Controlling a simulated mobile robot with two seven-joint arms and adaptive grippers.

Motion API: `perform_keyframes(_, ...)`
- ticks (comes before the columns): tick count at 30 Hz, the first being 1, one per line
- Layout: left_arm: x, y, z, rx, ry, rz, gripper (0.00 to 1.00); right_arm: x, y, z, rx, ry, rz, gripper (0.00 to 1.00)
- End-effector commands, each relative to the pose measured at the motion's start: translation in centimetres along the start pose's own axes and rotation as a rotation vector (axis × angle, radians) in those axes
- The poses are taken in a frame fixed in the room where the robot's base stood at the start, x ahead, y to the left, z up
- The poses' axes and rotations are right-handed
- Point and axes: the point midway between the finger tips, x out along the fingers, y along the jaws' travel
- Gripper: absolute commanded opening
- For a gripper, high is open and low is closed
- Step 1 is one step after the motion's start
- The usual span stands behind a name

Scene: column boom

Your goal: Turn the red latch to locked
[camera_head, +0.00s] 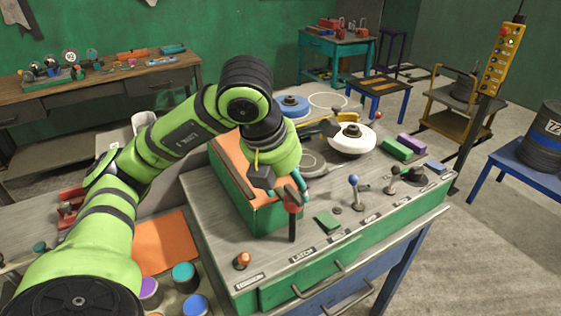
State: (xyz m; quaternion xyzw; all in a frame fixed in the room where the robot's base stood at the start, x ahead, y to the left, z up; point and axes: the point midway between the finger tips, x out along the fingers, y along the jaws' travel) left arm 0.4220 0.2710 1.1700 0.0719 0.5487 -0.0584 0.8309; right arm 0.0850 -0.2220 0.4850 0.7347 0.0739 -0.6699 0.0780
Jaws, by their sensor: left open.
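The red latch (292,207) stands upright on the front part of the grey bench top, a red handle on a dark post, behind a small label plate. My left gripper (291,193) is open and sits right at the red handle, coming down from above and behind it. Its teal fingers are by the handle's top; I cannot tell whether they touch it. The arm and wrist hide part of the area behind. My right gripper is not in view.
An orange-topped green box (238,170) stands just left of the gripper. An orange knob (242,261) is at front left, and a blue-ball lever (353,184) at right. A green block (328,222) lies nearby. A white disc (351,140) is behind.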

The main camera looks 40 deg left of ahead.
Motion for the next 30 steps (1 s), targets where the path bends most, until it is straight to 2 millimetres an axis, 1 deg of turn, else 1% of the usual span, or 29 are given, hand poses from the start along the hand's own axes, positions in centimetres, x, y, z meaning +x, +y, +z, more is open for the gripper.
perform_keyframes(1,-1.4,0.0,0.2,0.001,-0.009,0.001,0.61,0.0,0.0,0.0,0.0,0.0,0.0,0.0)
perform_keyframes(3,-3.1,0.1,0.2,0.0,-0.01,0.002,0.61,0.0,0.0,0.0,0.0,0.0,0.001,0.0)
perform_keyframes(9,-5.5,0.1,0.2,-0.002,-0.006,0.003,0.61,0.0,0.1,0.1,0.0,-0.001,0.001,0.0)
perform_keyframes(12,-6.3,0.1,0.2,-0.002,-0.006,0.002,0.61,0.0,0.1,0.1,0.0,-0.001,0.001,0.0)
perform_keyframes(18,-7.2,0.1,0.2,-0.003,-0.003,0.0,0.61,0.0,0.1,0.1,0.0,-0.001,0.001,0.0)
perform_keyframes(30,-7.2,0.1,0.2,-0.002,-0.002,0.0,0.61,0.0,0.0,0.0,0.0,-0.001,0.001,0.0)
